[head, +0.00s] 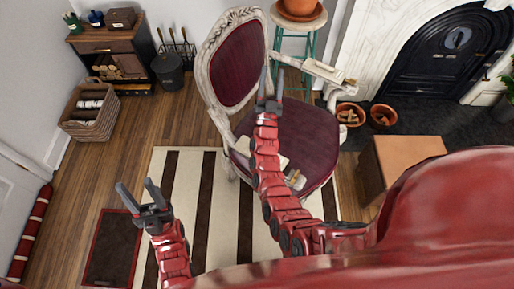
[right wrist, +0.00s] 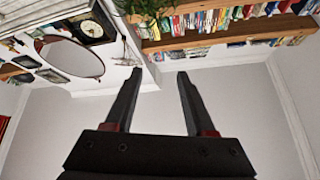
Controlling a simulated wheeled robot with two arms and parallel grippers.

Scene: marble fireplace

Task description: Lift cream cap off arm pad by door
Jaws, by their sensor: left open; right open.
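The carved cream armchair (head: 228,88) has a dark red back and seat (head: 305,135). Its right arm has a pale pad (head: 322,70). Its left arm (head: 241,146), on the white door's side, shows pale parts partly hidden behind my right arm. I cannot clearly separate a cream cap from the pad there. My right gripper (head: 270,78) is open in front of the chair in the head view; its fingers in the right wrist view (right wrist: 159,78) have nothing between them. My left gripper (head: 136,186) is open and empty, well left of the chair.
A white door (head: 22,215) stands at the left edge. A striped rug (head: 183,200) and dark mat (head: 112,250) lie on the floor. A wicker basket (head: 90,118), black bucket (head: 168,70), green stool (head: 307,45) and brown box (head: 400,155) surround the chair.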

